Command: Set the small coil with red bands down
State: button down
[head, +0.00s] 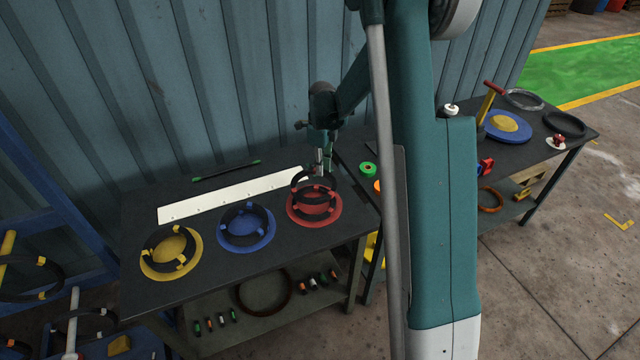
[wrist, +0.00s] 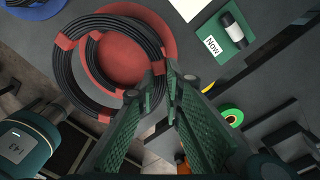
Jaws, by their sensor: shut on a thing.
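My gripper (head: 318,168) is at the red disc (head: 336,213) on the bench. Its fingers (wrist: 168,84) are shut on the right side of a black coil with red bands (wrist: 67,68), near a band. In the head view the held coil (head: 295,183) is over the disc, its far side tilted up or raised. A second dark ring (wrist: 92,62) shows inside the held coil's outline in the wrist view, lower down around the disc. The red face of the disc (wrist: 125,50) shows through the middle. I cannot tell whether the held coil touches anything below.
A blue disc (head: 226,243) and a yellow disc (head: 150,268), each with a black coil, are to the left. A white strip (head: 235,192) lies behind.

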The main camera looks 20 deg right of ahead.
jog(key=shift+f, duration=1.6)
jog(key=shift+f, duration=0.1)
jog(key=shift+f, duration=1.8)
jog(key=c, duration=2.5)
grip_release()
jog(key=shift+o, duration=0.2)
jog(key=shift+r, duration=0.1)
notch_tip(320, 180, up, 12)
jog(key=shift+w+d+f, duration=0.1)
